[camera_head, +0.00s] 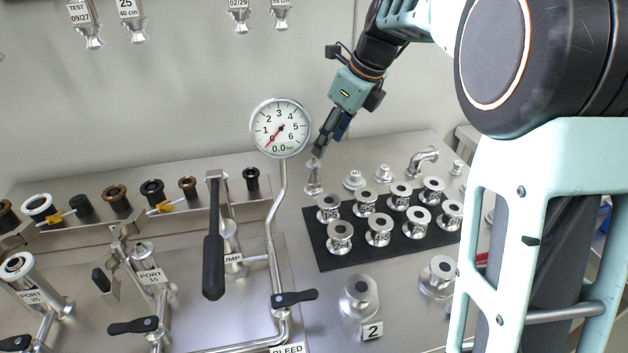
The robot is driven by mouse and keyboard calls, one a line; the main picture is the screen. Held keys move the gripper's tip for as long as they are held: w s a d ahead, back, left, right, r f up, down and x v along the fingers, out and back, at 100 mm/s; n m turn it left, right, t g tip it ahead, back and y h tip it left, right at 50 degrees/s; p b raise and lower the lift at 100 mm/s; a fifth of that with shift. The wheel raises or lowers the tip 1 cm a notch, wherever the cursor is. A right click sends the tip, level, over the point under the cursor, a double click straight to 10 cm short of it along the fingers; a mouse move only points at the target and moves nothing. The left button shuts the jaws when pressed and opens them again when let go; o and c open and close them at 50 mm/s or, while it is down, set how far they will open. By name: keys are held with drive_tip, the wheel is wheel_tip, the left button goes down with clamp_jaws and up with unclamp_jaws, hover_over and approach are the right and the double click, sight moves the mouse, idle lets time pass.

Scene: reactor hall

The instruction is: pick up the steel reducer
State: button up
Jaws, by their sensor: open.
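A slim, tapered steel fitting that looks like the steel reducer (313,178) stands upright on the steel bench, at the left end of the back row of loose fittings. My gripper (318,151) points down just above its top, with the fingers apart and nothing visible between them. In this view the fingertips nearly meet the reducer's top; I cannot tell whether they touch it.
A pressure gauge (281,128) on a bent pipe stands close to the left of my gripper. A black mat (335,262) with several labelled steel fittings lies in front. Short flanged fittings (355,180) and a steel elbow (422,160) stand to the right. A black lever (213,250) rises at left.

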sight(316, 164)
drive_tip(key=x, duration=0.5)
drive_tip(key=shift+s+a+b, duration=0.2)
drive_tip(key=shift+b, duration=0.1)
drive_tip(key=shift+b+x, duration=0.4)
drive_tip(key=shift+x, duration=2.65)
drive_tip(key=shift+r, duration=0.1)
drive_tip(key=shift+c, duration=0.4)
drive_tip(key=c, duration=1.1)
drive_tip(key=shift+r, duration=0.1)
drive_tip(key=shift+c, duration=0.2)
